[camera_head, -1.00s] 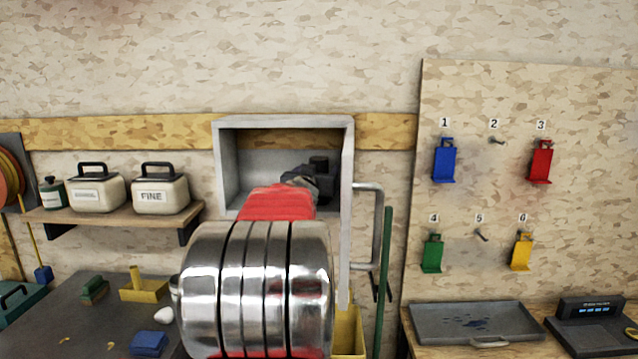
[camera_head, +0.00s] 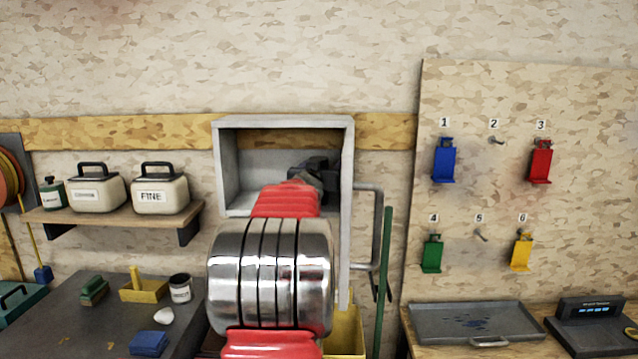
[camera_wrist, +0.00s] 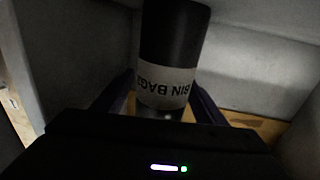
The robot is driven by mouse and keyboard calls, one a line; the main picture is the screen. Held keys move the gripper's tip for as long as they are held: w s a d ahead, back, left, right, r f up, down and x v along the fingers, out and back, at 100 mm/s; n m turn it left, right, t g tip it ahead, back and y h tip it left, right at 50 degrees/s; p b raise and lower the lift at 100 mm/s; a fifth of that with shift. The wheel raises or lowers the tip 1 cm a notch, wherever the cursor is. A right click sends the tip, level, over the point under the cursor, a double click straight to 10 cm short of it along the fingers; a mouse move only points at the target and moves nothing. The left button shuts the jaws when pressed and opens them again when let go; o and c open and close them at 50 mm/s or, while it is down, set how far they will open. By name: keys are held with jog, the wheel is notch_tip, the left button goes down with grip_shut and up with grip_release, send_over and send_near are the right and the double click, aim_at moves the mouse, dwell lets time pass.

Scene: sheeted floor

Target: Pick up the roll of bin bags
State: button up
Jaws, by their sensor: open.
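The roll of bin bags (camera_wrist: 170,45) is a black cylinder with a pale band marked "BIN BAG" in the wrist view. It is inside the grey open-fronted box (camera_head: 222,168) on the wall. My gripper (camera_wrist: 164,100) is open, with a dark finger on each side of the roll's near end. I cannot tell whether either finger touches it. In the head view my gripper (camera_head: 318,174) is inside the box's opening, and it and my arm largely hide the roll.
The box's side walls and floor are close around my gripper. A bent grey handle (camera_head: 382,230) and a green pole (camera_head: 386,255) are right of the box. A shelf (camera_head: 110,222) with containers is on the left. A yellow bin (camera_head: 345,330) stands below.

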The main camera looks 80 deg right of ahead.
jog(key=shift+c, duration=0.4)
jog(key=c, duration=1.2)
jog(key=shift+r, duration=0.1)
jog(key=shift+a+r, duration=0.2)
jog(key=shift+r, duration=3.15)
jog(key=shift+w+a+r, duration=0.15)
jog(key=shift+a, duration=0.05)
jog(key=w+a, duration=0.2)
jog(key=a, duration=0.4)
jog(key=w+a, duration=0.2)
jog(key=a, duration=0.4)
jog(key=w+a, duration=0.2)
jog(key=a, duration=0.4)
jog(key=shift+w, duration=0.4)
